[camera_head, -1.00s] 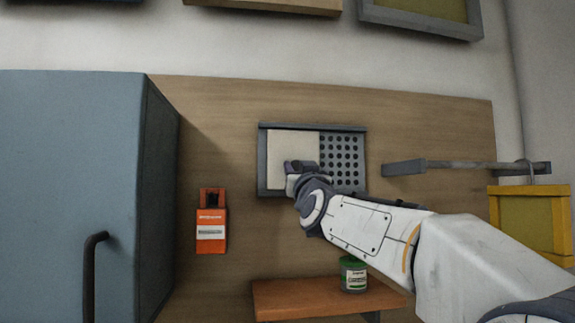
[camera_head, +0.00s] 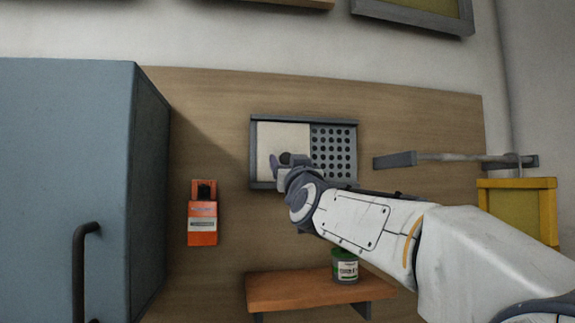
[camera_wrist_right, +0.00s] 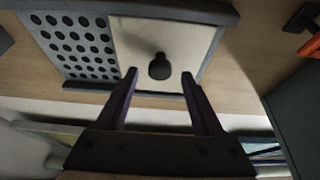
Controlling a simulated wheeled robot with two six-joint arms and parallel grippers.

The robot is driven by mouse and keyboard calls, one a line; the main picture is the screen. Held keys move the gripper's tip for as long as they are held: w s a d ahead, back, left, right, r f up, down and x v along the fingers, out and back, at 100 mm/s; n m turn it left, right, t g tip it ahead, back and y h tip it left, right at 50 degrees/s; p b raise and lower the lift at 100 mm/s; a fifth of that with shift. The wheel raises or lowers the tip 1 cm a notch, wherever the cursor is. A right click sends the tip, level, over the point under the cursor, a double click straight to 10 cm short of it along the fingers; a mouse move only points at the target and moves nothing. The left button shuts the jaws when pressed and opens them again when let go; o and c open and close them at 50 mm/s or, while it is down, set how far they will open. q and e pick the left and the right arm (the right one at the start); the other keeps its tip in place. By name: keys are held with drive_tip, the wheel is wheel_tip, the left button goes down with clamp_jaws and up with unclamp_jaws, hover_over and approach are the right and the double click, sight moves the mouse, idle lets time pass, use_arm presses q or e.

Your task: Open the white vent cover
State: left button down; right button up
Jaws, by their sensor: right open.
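The white vent cover (camera_head: 283,135) is a flat pale panel over the left part of a grey vent frame (camera_head: 305,118) on the wooden wall board. Dark round holes show in the right part (camera_head: 334,150). In the right wrist view the cover (camera_wrist_right: 136,45) has a dark knob (camera_wrist_right: 159,67) standing out of it. My right gripper (camera_head: 287,163) is in front of the lower part of the cover. In the wrist view its fingers (camera_wrist_right: 160,80) are open, one on each side of the knob, with gaps visible. My left gripper is out of view.
A blue-grey cabinet (camera_head: 70,170) stands at the left. An orange box (camera_head: 203,222) hangs on the board. A green-lidded jar (camera_head: 345,270) stands on a wooden shelf (camera_head: 290,292) below. A grey bar (camera_head: 455,158) and a yellow-framed box (camera_head: 548,205) are at the right.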

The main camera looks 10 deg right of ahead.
drive_tip(key=b+v, duration=0.3)
drive_tip(key=v, duration=0.5)
drive_tip(key=shift+s+f, duration=0.2)
drive_tip(key=shift+s, duration=0.2)
